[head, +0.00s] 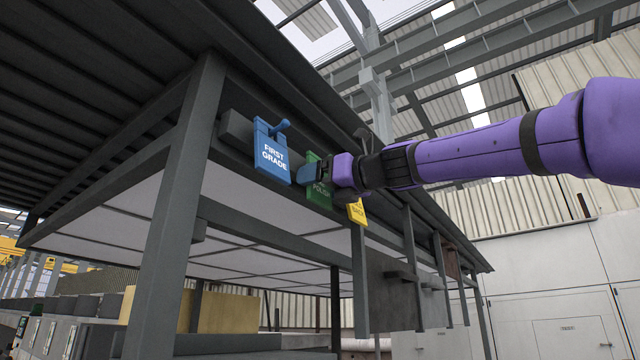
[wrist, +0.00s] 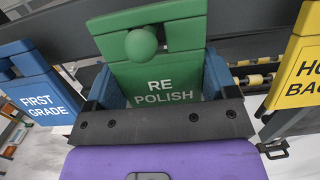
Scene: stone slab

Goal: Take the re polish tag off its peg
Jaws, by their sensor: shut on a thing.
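The green re polish tag (wrist: 160,75) hangs on its round green peg (wrist: 141,44) in the wrist view, between the two blue fingers of my gripper (wrist: 155,92). My gripper is shut on the tag, with a finger at each side edge. The peg's knob still stands in front of the tag's upper part. In the head view the tag (head: 318,190) is partly hidden behind my gripper (head: 312,174), which reaches in from the right.
A blue "FIRST GRADE" tag (head: 271,152) hangs on a blue peg close to the left. A yellow tag (head: 357,212) hangs close to the right, partly covered by my gripper in the head view. A dark beam (head: 237,128) runs behind the tags, under the sloping roof.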

